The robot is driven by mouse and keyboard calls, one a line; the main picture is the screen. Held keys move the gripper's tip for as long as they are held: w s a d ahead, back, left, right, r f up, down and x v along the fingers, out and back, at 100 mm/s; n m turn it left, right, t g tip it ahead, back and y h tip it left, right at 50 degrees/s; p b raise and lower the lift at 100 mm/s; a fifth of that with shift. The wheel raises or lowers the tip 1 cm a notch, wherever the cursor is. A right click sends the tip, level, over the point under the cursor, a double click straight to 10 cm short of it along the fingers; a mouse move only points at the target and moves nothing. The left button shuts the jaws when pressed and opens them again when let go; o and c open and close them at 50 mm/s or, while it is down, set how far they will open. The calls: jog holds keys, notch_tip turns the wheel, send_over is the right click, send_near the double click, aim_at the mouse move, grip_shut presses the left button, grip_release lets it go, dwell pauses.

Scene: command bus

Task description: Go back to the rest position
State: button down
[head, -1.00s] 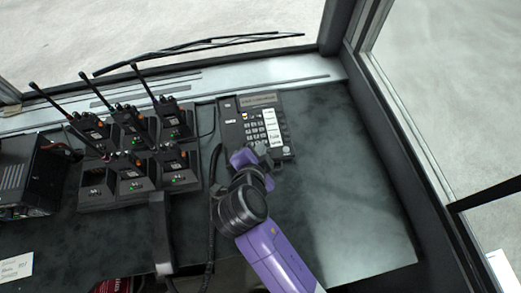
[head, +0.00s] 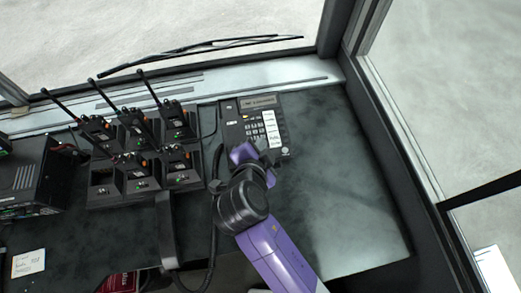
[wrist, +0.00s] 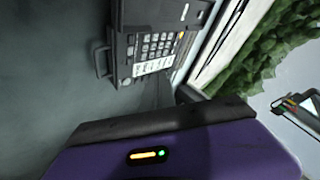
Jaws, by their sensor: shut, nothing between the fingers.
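My gripper (head: 262,152) is over the near edge of the desk phone in the head view, shut and empty. My purple arm reaches up to it from the bottom. The gripper hides part of the phone's lower side, and I cannot tell whether it touches the phone. The black desk phone (head: 252,106) has a small display, a keypad and white labels. It also shows in the wrist view (wrist: 155,42), apart from my purple gripper housing (wrist: 200,150). The fingertips do not show in the wrist view.
A black handset (head: 166,230) lies at the counter's front edge, with a cord beside it. Several handheld radios stand in a charger (head: 134,184) left of the phone. A black box (head: 28,178) is at far left. The dark counter (head: 335,190) is clear on the right, beside the window frame.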

dwell(0.7)
jog(key=w+a+r+n+t+y, duration=0.1)
jog(key=a+r+n+t+y, duration=0.1)
jog(key=a+r+n+y, duration=0.3)
jog(key=s+d+n+y, duration=0.1)
jog(key=s+d+n, duration=0.1)
jog(key=s+n, duration=0.25)
jog(key=s+d+r+t+h, duration=0.1)
jog(key=s+d+r+h, duration=0.1)
jog(key=s+d, duration=1)
jog(key=s+d+r+n+t+h+b, duration=0.1)
jog(key=s+d+r+h, duration=0.1)
jog(key=s+d, duration=1.1)
jog(key=shift+s+d+r+h, duration=0.2)
jog(key=shift+s+d+h, duration=0.15)
jog(key=shift+s, duration=0.5)
